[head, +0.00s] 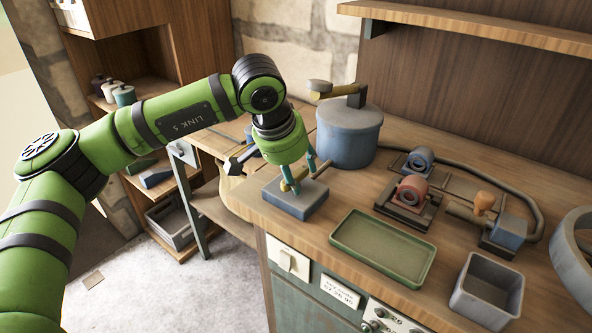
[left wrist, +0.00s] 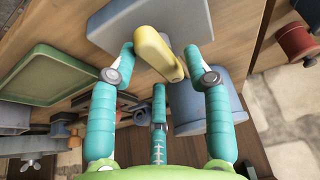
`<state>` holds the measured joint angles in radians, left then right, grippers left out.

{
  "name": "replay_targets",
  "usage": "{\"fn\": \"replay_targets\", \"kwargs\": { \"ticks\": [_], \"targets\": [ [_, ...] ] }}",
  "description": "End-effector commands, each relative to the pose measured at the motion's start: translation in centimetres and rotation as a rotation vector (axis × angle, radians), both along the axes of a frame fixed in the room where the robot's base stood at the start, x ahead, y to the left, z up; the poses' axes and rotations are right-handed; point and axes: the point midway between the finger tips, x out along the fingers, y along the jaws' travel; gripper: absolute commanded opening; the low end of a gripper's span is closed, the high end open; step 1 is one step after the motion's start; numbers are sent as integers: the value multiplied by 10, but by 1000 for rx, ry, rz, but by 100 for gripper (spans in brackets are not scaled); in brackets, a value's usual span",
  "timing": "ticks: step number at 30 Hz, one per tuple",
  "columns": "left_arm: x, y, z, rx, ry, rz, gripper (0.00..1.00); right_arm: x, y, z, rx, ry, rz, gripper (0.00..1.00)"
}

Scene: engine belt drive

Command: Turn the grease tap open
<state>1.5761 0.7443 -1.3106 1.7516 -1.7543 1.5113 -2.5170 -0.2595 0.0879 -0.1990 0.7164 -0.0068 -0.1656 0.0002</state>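The grease tap looks to be the blue-grey block (head: 294,199) with a yellow lever on top, near the bench's front edge; I take it as such from its lever. In the left wrist view the yellow lever (left wrist: 157,52) lies slanted over the grey-blue block (left wrist: 105,22). My left gripper (head: 304,179) points down over the block. In the left wrist view its teal fingers (left wrist: 163,68) are spread, one on each side of the lever, with a third finger below. Whether any finger touches the lever I cannot tell. My right gripper is not in view.
A blue drum (head: 347,137) with a lever on its lid stands close behind the block. A green tray (head: 384,247) lies to the right, and a grey open box (head: 487,290) farther right. Red-pulley and orange-knob (head: 484,201) fixtures stand at the back right.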

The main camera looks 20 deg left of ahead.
Motion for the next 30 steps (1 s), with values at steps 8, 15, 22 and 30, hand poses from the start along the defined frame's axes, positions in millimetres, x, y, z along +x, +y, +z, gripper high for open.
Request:
{"fn": "replay_targets", "kwargs": {
  "ticks": [8, 15, 22, 30],
  "targets": [
    [0, 0, 0, 0, 1, 2, 54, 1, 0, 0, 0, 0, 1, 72],
    [-9, 4, 24, -1, -3, 3, 54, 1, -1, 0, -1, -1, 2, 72],
    [-27, 10, 70, -2, -3, 2, 54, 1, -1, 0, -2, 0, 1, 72],
    [-41, 15, 106, -1, -1, 2, 54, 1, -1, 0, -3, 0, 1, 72]
  ]
}}
